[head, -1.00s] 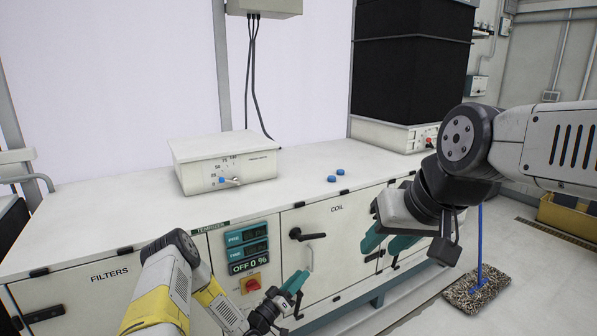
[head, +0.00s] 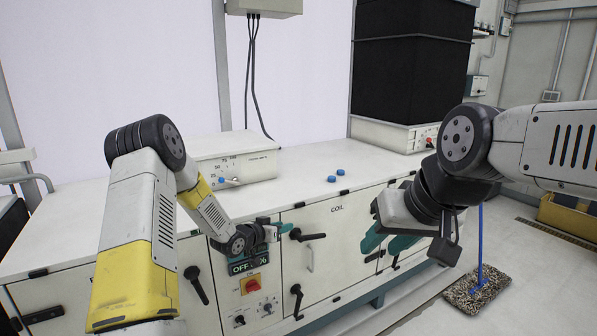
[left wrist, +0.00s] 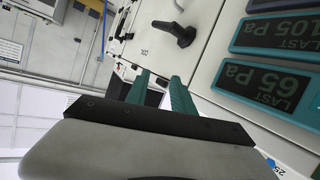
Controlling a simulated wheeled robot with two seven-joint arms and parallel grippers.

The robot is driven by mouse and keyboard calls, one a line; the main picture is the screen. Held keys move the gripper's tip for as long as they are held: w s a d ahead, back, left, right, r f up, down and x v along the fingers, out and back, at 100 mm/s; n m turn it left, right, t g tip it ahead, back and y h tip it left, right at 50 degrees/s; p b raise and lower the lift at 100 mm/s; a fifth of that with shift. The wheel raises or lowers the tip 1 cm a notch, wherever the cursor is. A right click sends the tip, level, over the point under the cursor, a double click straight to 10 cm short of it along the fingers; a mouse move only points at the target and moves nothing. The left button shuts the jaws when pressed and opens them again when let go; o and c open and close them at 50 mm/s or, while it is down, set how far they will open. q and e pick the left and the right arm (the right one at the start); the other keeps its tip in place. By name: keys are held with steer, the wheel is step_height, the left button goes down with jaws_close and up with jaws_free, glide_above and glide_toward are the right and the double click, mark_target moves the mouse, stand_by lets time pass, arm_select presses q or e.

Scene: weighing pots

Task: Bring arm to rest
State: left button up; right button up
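My left arm, yellow and white, reaches up in the head view and bends down to my left gripper (head: 284,229). That gripper is in front of the cabinet near the dark display panel (head: 243,267) and partly covers it. In the left wrist view its two teal fingers (left wrist: 158,82) are apart with nothing between them. My right gripper (head: 385,243) hangs at the right, in front of the cabinet's right part. Its teal fingers look apart and empty, though the wrist partly hides them.
The long white cabinet (head: 340,230) has black door handles (head: 308,236), a red-and-yellow switch (head: 252,285) and small knobs. On its top are a white gauge box (head: 250,165) and blue caps (head: 332,179). A mop (head: 478,289) stands on the floor at right.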

arm_select(q)
steer(key=s+a+r+n+g+y, duration=0.1)
steer(key=s+a+r+y, duration=0.3)
steer(key=s+r, duration=0.5)
steer(key=s+a+r+n+g+y, duration=0.1)
steer(key=s+a+r+y, duration=0.35)
steer(key=r, duration=0.65)
steer(key=s+r+n+g+h, duration=0.1)
steer(key=s+g, duration=0.1)
steer(key=s, duration=1.2)
steer(key=s+r+n+g+h, duration=0.1)
steer(key=s+r, duration=0.1)
steer(key=s, duration=1.2)
steer(key=shift+s+g+h, duration=0.3)
steer(key=shift+g+h, duration=0.05)
steer(key=shift+g, duration=0.05)
